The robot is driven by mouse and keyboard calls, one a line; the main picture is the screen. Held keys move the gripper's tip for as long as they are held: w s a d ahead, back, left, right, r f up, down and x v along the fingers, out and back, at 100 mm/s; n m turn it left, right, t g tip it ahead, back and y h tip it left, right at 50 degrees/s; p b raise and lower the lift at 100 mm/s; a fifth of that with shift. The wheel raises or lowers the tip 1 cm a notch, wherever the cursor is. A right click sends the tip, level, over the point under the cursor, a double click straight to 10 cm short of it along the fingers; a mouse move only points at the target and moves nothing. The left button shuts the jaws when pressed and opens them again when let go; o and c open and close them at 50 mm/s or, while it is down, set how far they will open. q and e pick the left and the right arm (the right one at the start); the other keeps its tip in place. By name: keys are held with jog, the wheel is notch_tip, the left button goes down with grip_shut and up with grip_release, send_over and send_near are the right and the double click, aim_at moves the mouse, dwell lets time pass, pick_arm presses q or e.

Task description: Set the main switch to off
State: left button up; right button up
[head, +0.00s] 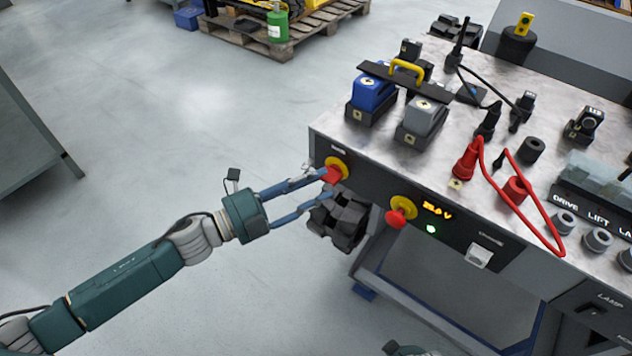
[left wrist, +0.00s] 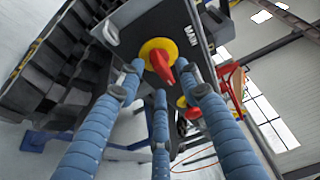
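The main switch is a red knob (head: 331,174) on a round yellow plate, at the left end of the bench's dark front panel. In the left wrist view the red knob (left wrist: 165,69) sits on its yellow disc beside the "MAIN" lettering, its handle pointing down and slightly right. My left gripper (head: 322,186) reaches in from the left with its blue fingers at the knob. In the left wrist view the three fingers (left wrist: 161,90) stand spread around the knob, with gaps to it; no clear contact shows.
A second red knob (head: 399,212) on yellow sits to the right, near a lit display (head: 437,211) and a green lamp (head: 431,229). A black stepped block (head: 341,217) is just below the gripper. Open floor lies left.

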pick_arm(q)
jog(key=shift+w+d, duration=0.15)
jog(key=shift+d, duration=0.15)
grip_shut()
